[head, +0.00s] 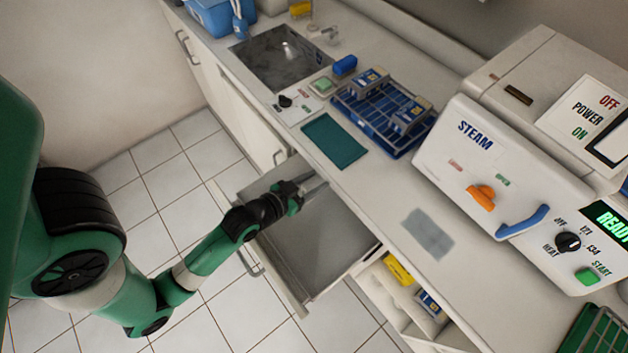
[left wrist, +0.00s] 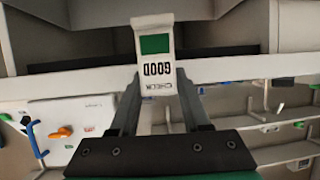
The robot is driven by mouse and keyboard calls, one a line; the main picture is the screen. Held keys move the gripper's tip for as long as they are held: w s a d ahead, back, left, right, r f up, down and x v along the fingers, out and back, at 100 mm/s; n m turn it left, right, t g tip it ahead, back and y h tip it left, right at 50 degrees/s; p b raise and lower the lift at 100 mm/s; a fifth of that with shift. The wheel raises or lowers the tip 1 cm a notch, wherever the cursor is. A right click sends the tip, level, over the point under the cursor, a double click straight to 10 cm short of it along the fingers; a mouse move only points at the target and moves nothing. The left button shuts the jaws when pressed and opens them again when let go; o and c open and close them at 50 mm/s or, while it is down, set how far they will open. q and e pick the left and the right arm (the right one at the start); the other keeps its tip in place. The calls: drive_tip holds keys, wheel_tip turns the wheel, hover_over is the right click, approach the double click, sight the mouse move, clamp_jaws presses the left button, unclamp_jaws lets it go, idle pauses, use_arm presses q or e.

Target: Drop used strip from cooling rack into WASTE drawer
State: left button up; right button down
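My left gripper (head: 318,184) is over the pulled-out grey metal drawer (head: 325,235) under the counter, its fingers pointing right toward the counter edge. In the left wrist view, a white strip (left wrist: 155,75) with a green square and the words GOOD and CHECK, upside down, sits between the fingertips. The fingers (left wrist: 157,78) look closed on its sides. The strip cannot be made out in the head view. The drawer looks empty, and no WASTE label is readable. My right gripper is not in view.
A blue wire rack (head: 385,115) with boxes, a teal mat (head: 335,142) and a grey pad (head: 428,233) are on the counter. The steam unit (head: 510,180) stands right. A green rack (head: 598,335) is at bottom right. An open compartment (head: 405,290) adjoins the drawer.

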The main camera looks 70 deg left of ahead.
use_arm(q)
drive_tip(key=o, duration=0.3)
drive_tip(key=p+v, duration=0.2)
drive_tip(key=v, duration=0.9)
drive_tip(key=shift+s+d+r+p, duration=0.1)
drive_tip(key=shift+s+d+p, duration=0.1)
drive_tip(key=shift+s+p, duration=0.1)
